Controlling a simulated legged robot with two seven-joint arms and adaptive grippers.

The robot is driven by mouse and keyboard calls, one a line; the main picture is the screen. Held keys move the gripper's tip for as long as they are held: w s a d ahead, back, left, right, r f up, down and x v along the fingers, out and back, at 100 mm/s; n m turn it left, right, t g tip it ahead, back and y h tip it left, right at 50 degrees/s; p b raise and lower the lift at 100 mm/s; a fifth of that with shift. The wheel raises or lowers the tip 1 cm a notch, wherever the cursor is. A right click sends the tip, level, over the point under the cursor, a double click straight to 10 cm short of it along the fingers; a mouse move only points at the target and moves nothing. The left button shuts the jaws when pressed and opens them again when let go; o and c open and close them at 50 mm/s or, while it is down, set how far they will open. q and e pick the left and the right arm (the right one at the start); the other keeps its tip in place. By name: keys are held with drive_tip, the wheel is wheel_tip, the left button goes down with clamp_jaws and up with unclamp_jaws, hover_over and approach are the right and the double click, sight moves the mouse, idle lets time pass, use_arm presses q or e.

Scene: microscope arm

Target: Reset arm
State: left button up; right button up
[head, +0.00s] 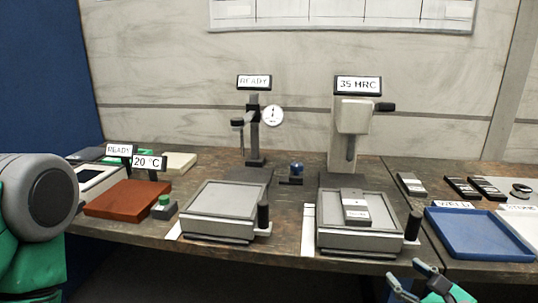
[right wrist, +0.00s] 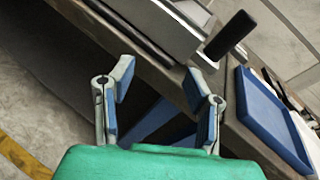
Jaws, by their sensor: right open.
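My right gripper (head: 408,277) is low at the front of the bench, below the right-hand station. In the right wrist view its two blue-padded fingers (right wrist: 159,74) are spread apart with nothing between them, short of the bench edge. The hardness tester (head: 354,118) reads 35 HRC. On its tray (head: 340,236) lies a small grey block (head: 355,207) with a label. A black handle (head: 413,225) stands upright at the tray's right; it also shows in the right wrist view (right wrist: 231,36). My left arm shows at the far left; its gripper is out of view.
A gauge stand (head: 254,132) reading READY rises behind another grey tray (head: 222,200). A blue tray (head: 478,232) labelled WELD is at right, near several dark labelled blocks. A brown plate (head: 127,199) and a green button (head: 164,202) are at left.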

drive_tip(key=s+a+f+n+g+y, duration=0.1)
drive_tip(key=s+a+f+n+g, duration=0.45)
drive_tip(key=f+n, duration=0.25)
drive_tip(key=s+a+f+n+g+y, duration=0.1)
drive_tip(key=s+a+f+n+g, duration=0.3)
drive_tip(key=s+f+n, duration=0.4)
drive_tip(key=s+d+f+n+g+h, duration=0.4)
drive_tip(key=s+d+f+n, duration=0.3)
drive_tip(key=s+n, duration=0.4)
drive_tip(key=f+n+g, duration=0.1)
drive_tip(key=n, duration=0.3)
drive_tip(key=shift+s+n, duration=0.25)
drive_tip(key=shift+n, duration=0.05)
